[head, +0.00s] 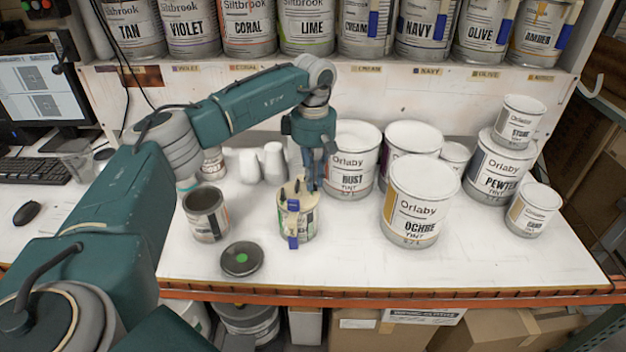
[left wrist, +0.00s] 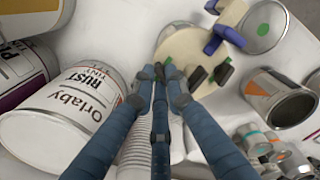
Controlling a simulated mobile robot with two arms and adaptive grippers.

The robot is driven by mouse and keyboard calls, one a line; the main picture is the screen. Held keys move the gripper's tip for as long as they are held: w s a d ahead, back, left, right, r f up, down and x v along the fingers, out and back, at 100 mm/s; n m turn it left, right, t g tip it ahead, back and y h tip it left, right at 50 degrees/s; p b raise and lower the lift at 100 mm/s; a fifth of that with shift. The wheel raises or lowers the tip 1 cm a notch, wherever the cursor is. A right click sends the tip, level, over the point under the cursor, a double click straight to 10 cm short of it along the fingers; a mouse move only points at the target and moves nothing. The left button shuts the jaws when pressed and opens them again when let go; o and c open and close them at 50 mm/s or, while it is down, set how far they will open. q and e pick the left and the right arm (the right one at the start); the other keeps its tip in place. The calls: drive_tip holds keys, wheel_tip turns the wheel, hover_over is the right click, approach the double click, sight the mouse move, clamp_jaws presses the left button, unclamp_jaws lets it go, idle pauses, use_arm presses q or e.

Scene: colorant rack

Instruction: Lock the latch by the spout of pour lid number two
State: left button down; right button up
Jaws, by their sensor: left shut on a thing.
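The pour lid (head: 297,191) is cream and sits on a small can (head: 307,222) on the white counter. A blue piece (head: 292,224) hangs at the lid's near side by the spout. In the left wrist view the cream lid (left wrist: 190,45) shows the blue piece (left wrist: 224,40) by its spout (left wrist: 233,12), with dark pieces near its edge. My left gripper (head: 312,187) points down at the lid's far side. Its fingertips (left wrist: 165,73) are close together at the lid's edge, shut on a small part of the lid that they mostly hide. My right gripper is not in view. No lid number is readable.
An open can (head: 206,213) and a dark round lid with a green dot (head: 241,259) stand close by on the left. The RUST can (head: 352,165) is near the gripper, the OCHRE can (head: 418,202) farther right. White bottles (head: 262,164) stand behind. The front counter is clear.

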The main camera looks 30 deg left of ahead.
use_arm(q)
drive_tip(key=m+b, duration=0.1)
drive_tip(key=m, duration=0.4)
drive_tip(key=shift+d+m, duration=0.1)
drive_tip(key=shift+m, duration=0.2)
drive_tip(key=m, duration=0.4)
drive_tip(key=shift+d+m, duration=0.1)
drive_tip(key=shift+m, duration=0.2)
drive_tip(key=c, duration=1.7)
unclamp_jaws()
drive_tip(key=shift+c, duration=0.2)
drive_tip(key=shift+s, duration=0.1)
